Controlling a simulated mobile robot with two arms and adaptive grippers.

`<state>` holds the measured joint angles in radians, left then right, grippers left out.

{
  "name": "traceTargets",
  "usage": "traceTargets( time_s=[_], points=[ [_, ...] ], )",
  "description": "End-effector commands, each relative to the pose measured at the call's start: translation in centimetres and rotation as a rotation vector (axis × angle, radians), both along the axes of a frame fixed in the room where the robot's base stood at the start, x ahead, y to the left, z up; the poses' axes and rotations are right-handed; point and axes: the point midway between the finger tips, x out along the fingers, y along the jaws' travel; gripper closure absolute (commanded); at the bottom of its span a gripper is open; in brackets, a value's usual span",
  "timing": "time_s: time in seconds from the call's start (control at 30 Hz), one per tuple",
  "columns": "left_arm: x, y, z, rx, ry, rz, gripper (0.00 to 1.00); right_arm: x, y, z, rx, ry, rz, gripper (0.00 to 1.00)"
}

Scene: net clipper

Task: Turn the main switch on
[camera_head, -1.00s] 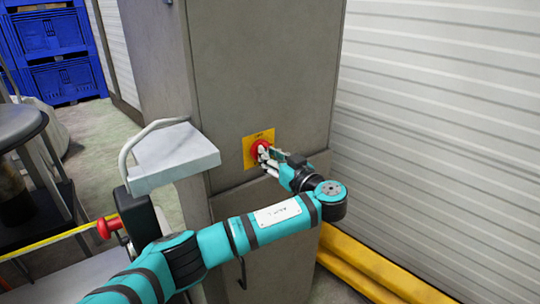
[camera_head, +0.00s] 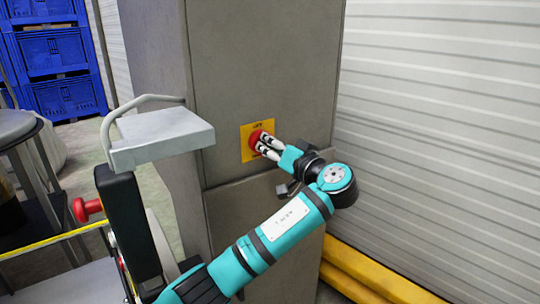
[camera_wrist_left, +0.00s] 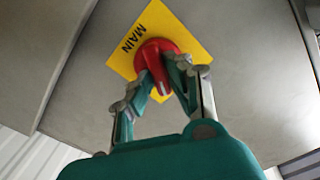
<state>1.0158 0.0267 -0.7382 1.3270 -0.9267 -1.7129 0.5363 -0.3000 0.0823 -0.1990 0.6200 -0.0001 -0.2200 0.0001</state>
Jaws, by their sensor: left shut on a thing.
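The main switch (camera_head: 256,134) is a red rotary knob on a yellow plate (camera_head: 247,152), fixed to the front of a grey cabinet. In the left wrist view the red knob (camera_wrist_left: 153,52) sits on the yellow plate (camera_wrist_left: 185,28), which reads MAIN. My left gripper (camera_head: 265,147) is at the knob, its fingers on both sides of the knob's raised handle. It also shows in the left wrist view (camera_wrist_left: 163,85), shut on the handle. The fingers hide part of the knob. My right gripper is not in view.
The grey cabinet (camera_head: 225,80) stands before a white corrugated wall (camera_head: 440,120). A yellow floor barrier (camera_head: 370,280) runs along its right. Blue crates (camera_head: 60,55) are at the back left. A dark round stool (camera_head: 15,125) is at the left edge.

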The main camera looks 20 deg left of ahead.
Motion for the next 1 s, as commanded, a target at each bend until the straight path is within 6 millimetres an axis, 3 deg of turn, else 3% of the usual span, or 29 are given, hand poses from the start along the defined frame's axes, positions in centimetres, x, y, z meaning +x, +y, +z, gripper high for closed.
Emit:
traceTargets(
  time_s=[0.37, 1.0],
  points=[
    [0.1, -0.2, -0.1, 0.217, 0.286, -0.002, 1.0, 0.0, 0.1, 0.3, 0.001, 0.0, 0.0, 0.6],
    [0.2, -0.3, -0.3, 0.553, 0.713, -0.001, 1.0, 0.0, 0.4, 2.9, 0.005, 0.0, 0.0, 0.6]
  ],
)
